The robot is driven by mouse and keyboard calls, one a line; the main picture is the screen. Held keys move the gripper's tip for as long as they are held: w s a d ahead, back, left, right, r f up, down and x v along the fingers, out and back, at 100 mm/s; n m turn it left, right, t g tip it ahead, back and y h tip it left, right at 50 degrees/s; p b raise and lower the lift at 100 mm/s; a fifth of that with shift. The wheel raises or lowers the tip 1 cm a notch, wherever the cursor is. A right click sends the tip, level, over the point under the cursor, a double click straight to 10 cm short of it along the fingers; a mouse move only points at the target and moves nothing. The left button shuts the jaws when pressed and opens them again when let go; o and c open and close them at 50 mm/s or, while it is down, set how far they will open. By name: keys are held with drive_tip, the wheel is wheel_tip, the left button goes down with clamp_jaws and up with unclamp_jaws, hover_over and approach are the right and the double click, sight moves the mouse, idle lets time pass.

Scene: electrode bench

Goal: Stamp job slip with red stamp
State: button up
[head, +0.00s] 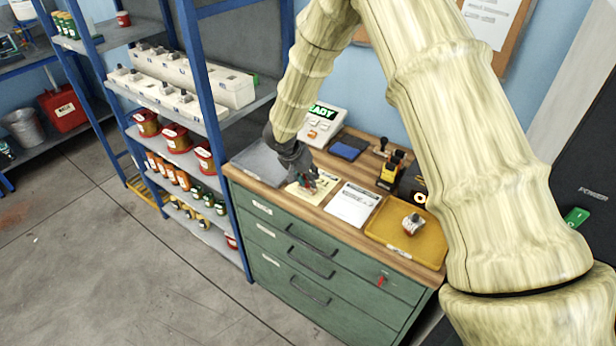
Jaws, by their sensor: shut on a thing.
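My gripper (307,184) reaches down over a yellow paper slip (324,182) on the bench top, close to its surface. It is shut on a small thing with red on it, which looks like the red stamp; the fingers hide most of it. I cannot tell whether it touches the paper. A white printed sheet (354,204) lies just right of the yellow slip. No print shows clearly, so I cannot tell which paper is the job slip. A dark blue pad (348,147) lies behind, near the wall.
A yellow tray (390,236) holding a small grey-and-red object (412,223) sits at right. A grey tray (256,166) is at left. A sign reading READY (322,122), a dark stamp (381,147) and a black-yellow holder (392,170) stand behind. A blue-framed shelf (215,150) borders the left.

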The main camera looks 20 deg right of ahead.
drive_tip(key=shift+r+p, duration=3.45)
drive_tip(key=shift+p, duration=0.1)
